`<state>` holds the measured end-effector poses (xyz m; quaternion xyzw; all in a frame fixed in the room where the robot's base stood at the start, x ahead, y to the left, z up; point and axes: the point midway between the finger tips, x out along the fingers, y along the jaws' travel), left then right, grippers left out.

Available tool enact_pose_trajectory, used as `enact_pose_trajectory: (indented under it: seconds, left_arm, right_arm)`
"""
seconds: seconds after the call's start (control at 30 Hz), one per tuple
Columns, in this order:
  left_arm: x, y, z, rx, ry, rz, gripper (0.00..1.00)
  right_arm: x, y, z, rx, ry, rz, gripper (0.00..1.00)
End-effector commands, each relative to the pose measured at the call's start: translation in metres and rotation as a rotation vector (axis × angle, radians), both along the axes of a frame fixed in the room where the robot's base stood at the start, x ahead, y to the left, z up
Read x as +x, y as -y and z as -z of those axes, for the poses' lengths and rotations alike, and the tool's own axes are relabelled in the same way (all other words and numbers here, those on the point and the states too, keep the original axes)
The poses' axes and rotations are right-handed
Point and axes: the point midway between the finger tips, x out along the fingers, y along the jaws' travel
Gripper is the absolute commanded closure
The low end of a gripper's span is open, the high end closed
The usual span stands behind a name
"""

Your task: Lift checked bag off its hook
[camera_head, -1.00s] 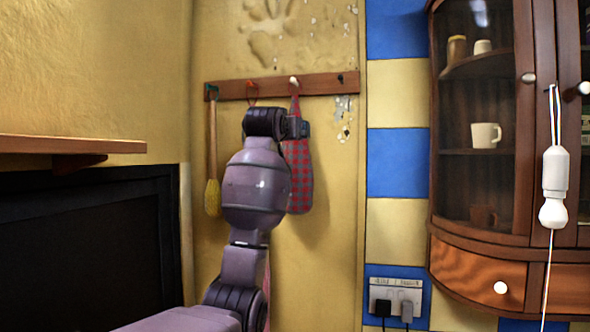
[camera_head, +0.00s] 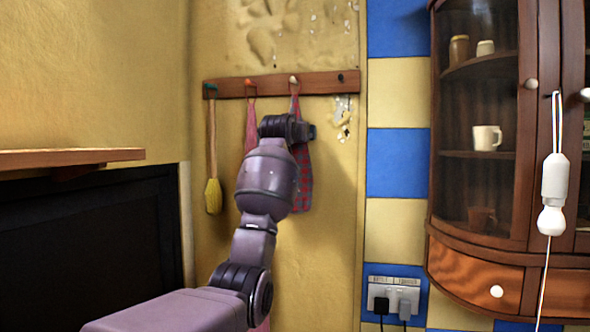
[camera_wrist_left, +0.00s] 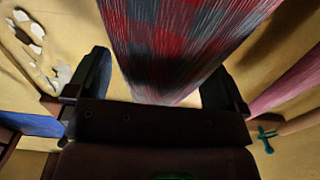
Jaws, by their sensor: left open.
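The checked bag (camera_head: 303,180), red and grey-blue, hangs from a pale hook (camera_head: 294,80) on a wooden wall rail (camera_head: 330,84). My left arm hides part of it in the head view. My left gripper is in front of the bag's upper part there, its fingers mostly hidden by my wrist. In the left wrist view the left gripper (camera_wrist_left: 155,82) is open, with one dark finger on each side of the checked cloth (camera_wrist_left: 180,40). I cannot tell whether either finger touches it. My right gripper is not in view.
A pink cloth (camera_head: 251,125) hangs just left of the bag, close to my arm. A yellow brush (camera_head: 213,195) hangs further left. The right end hook (camera_head: 341,77) is bare. A glass-fronted cabinet (camera_head: 437,240) stands right; a wooden shelf (camera_head: 70,157) juts out left.

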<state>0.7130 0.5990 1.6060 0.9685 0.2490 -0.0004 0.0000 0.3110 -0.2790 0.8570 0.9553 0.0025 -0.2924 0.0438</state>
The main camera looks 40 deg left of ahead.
Motion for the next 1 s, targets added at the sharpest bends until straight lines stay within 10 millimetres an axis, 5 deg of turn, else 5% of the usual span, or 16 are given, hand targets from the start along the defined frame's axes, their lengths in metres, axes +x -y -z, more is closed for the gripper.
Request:
enact_pose_trajectory:
  seconds: [0.13, 0.53, 1.0]
  left_arm:
    - [0.000, 0.000, 0.000, 0.000, 0.001, 0.000, 0.03]
    - [-0.001, 0.000, 0.000, 0.000, 0.001, 0.000, 0.64]
    - [-0.001, 0.000, -0.011, 0.001, 0.003, -0.001, 0.66]
  right_arm:
    - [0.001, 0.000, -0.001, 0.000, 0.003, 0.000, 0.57]
    - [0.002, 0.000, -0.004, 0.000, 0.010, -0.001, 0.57]
    - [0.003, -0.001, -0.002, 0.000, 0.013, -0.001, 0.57]
